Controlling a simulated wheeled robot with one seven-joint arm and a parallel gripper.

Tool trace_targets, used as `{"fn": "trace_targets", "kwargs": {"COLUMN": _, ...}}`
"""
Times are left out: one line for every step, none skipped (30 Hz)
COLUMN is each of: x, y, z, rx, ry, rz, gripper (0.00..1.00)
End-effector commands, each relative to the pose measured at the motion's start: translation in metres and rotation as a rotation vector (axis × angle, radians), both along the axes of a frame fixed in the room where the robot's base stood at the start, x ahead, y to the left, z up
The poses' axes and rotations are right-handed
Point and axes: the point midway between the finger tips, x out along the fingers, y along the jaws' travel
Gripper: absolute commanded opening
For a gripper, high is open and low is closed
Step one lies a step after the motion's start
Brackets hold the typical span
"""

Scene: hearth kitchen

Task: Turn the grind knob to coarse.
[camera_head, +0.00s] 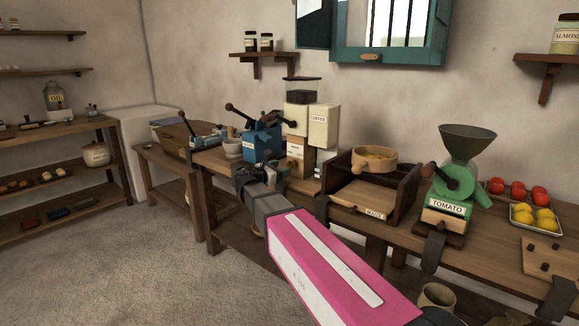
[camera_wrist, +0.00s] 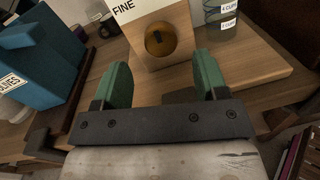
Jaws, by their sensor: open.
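The coffee grinder (camera_head: 322,125) stands on the wooden bench, with a cream body labelled COFFEE and a wooden lower part. The round wooden grind knob (camera_wrist: 160,45) with a dark mark sits on that panel, below and right of the word. No coarse label shows. My gripper (camera_wrist: 161,65) is open and empty, its green fingers apart to the left and right of the knob, apparently short of it. In the head view my gripper (camera_head: 255,180) is in front of the grinder, its fingertips unclear.
A blue olive press (camera_wrist: 42,62) stands close on the left. A glass measure (camera_wrist: 222,18) marked in cups stands behind right. In the head view, a wooden box with a sieve (camera_head: 374,162) and a green tomato mill (camera_head: 461,170) stand to the right.

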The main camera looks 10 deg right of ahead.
Motion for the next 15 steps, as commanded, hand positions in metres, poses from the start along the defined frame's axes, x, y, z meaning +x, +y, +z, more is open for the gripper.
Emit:
{"fn": "trace_targets", "kwargs": {"x": 0.008, "y": -0.008, "z": 0.000, "rx": 0.000, "ry": 0.000, "rz": -0.003, "gripper": 0.66}}
{"fn": "trace_targets", "kwargs": {"x": 0.011, "y": -0.012, "z": 0.000, "rx": 0.000, "ry": 0.000, "rz": -0.003, "gripper": 0.66}}
{"fn": "trace_targets", "kwargs": {"x": 0.015, "y": -0.017, "z": 0.000, "rx": 0.000, "ry": 0.000, "rz": -0.002, "gripper": 0.66}}
{"fn": "trace_targets", "kwargs": {"x": 0.018, "y": -0.020, "z": 0.000, "rx": 0.000, "ry": 0.000, "rz": -0.002, "gripper": 0.66}}
{"fn": "trace_targets", "kwargs": {"x": 0.020, "y": -0.024, "z": 0.000, "rx": 0.000, "ry": 0.000, "rz": -0.002, "gripper": 0.66}}
{"fn": "trace_targets", "kwargs": {"x": 0.024, "y": -0.028, "z": 0.000, "rx": -0.001, "ry": 0.000, "rz": -0.002, "gripper": 0.66}}
{"fn": "trace_targets", "kwargs": {"x": 0.026, "y": -0.031, "z": 0.000, "rx": 0.000, "ry": 0.000, "rz": -0.002, "gripper": 0.66}}
{"fn": "trace_targets", "kwargs": {"x": 0.028, "y": -0.033, "z": 0.000, "rx": 0.000, "ry": 0.000, "rz": -0.001, "gripper": 0.66}}
{"fn": "trace_targets", "kwargs": {"x": 0.030, "y": -0.036, "z": 0.000, "rx": 0.001, "ry": -0.001, "rz": -0.001, "gripper": 0.66}}
{"fn": "trace_targets", "kwargs": {"x": 0.032, "y": -0.037, "z": 0.000, "rx": 0.001, "ry": -0.001, "rz": 0.000, "gripper": 0.66}}
{"fn": "trace_targets", "kwargs": {"x": 0.033, "y": -0.039, "z": 0.000, "rx": 0.001, "ry": -0.001, "rz": 0.000, "gripper": 0.66}}
{"fn": "trace_targets", "kwargs": {"x": 0.034, "y": -0.041, "z": 0.000, "rx": 0.001, "ry": -0.001, "rz": 0.000, "gripper": 0.66}}
{"fn": "trace_targets", "kwargs": {"x": 0.034, "y": -0.042, "z": 0.000, "rx": 0.001, "ry": -0.001, "rz": -0.001, "gripper": 0.66}}
{"fn": "trace_targets", "kwargs": {"x": 0.035, "y": -0.042, "z": 0.000, "rx": 0.001, "ry": -0.001, "rz": -0.001, "gripper": 0.66}}
{"fn": "trace_targets", "kwargs": {"x": 0.035, "y": -0.043, "z": 0.000, "rx": 0.001, "ry": -0.001, "rz": -0.001, "gripper": 0.66}}
